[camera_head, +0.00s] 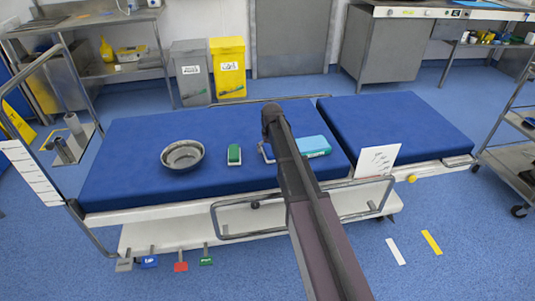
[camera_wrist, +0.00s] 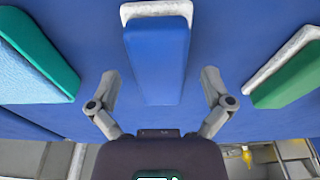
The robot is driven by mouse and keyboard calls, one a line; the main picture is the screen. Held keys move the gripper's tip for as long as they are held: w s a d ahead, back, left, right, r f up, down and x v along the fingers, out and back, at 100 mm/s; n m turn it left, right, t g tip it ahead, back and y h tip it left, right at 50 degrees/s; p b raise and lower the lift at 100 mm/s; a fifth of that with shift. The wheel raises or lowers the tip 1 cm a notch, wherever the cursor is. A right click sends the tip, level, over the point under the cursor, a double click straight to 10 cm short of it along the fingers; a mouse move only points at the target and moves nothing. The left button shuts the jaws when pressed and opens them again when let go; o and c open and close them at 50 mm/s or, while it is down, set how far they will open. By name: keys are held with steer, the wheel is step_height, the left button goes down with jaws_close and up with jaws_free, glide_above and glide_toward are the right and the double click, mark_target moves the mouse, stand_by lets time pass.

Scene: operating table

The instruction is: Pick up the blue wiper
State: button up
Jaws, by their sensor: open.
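The blue wiper (camera_wrist: 158,60), with a blue body and a whitish strip at its far end, lies on the blue operating table pad in the wrist view. In the head view only a small part of the blue wiper (camera_head: 267,153) shows beside my arm, which hides the rest. My gripper (camera_wrist: 160,78) is open and empty in the wrist view, with one finger on each side of the wiper's near part. I cannot tell how far above the pad the fingertips are. The head view does not show the fingers.
A green wiper (camera_head: 234,154) lies left of the blue one, and a metal bowl (camera_head: 182,155) stands farther left. A light-blue pack (camera_head: 314,146) lies close on the right. A white card (camera_head: 374,161) stands by the pad's right part. Side rails edge the table.

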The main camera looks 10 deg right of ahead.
mark_target(269, 148)
steer(key=c, duration=1.2)
steer(key=shift+r, duration=0.2)
steer(key=shift+c, duration=0.2)
step_height(269, 148, up, 4)
steer(key=p, duration=0.4)
steer(key=shift+f, duration=0.1)
steer(key=s+d+p, duration=0.1)
steer(key=s, duration=1.5)
steer(key=shift+d+r, duration=0.15)
steer(key=shift+r, duration=0.25)
steer(key=o, duration=0.5)
steer(key=c, duration=0.4)
steer(key=shift+o, duration=0.2)
